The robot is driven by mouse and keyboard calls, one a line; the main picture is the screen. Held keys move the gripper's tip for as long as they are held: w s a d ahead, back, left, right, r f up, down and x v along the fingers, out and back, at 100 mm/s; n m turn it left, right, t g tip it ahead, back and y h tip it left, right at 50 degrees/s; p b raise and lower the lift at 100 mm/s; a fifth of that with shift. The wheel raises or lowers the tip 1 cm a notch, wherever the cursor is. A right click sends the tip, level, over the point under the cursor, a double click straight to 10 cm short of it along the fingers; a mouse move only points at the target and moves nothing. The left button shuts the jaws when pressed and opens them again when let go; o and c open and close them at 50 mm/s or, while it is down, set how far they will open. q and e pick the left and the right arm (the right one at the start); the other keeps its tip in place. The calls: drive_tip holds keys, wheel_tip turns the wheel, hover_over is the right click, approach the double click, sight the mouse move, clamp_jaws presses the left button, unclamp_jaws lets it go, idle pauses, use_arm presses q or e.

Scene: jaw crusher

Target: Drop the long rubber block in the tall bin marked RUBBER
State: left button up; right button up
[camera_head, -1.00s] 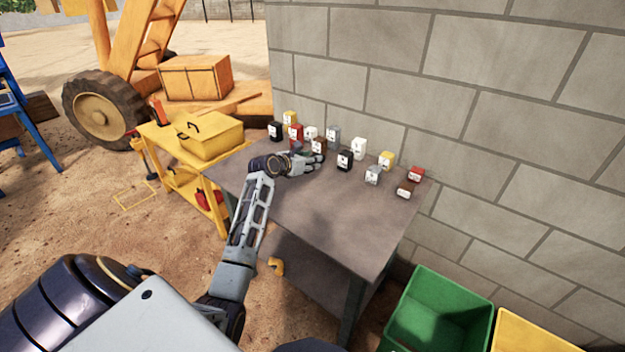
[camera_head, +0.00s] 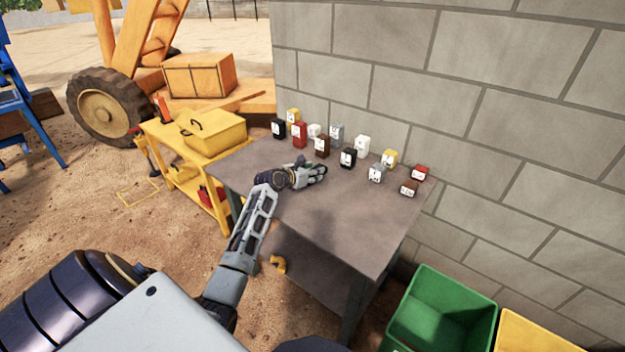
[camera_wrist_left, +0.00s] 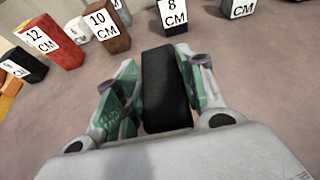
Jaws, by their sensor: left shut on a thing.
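A black block (camera_wrist_left: 168,90) stands between the green-padded fingers of my left gripper (camera_wrist_left: 165,95), which is shut on it. In the head view my left gripper (camera_head: 316,173) is over the grey table, in front of the row of blocks, and mostly hides the held block. I cannot tell whether the block is clear of the tabletop. Other black blocks are one marked 8 CM (camera_wrist_left: 172,14) and one at the far left of the row (camera_head: 278,128). No bin with a readable RUBBER mark shows. My right gripper is out of view.
The grey table (camera_head: 325,225) is bare in front of the blocks. Red (camera_head: 299,134), brown (camera_head: 322,145), white, grey and yellow blocks stand by the wall. A green bin (camera_head: 440,310) and a yellow bin (camera_head: 545,340) are at lower right. A yellow cart (camera_head: 180,160) stands left.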

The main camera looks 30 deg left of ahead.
use_arm(q)
drive_tip(key=shift+f, duration=1.55)
drive_tip(key=o, duration=1.1)
drive_tip(key=shift+f, duration=0.1)
drive_tip(key=shift+s, duration=0.1)
drive_tip(key=shift+p+v, duration=0.35)
drive_tip(key=shift+v, duration=5.6)
drive_tip(key=shift+o, duration=0.6)
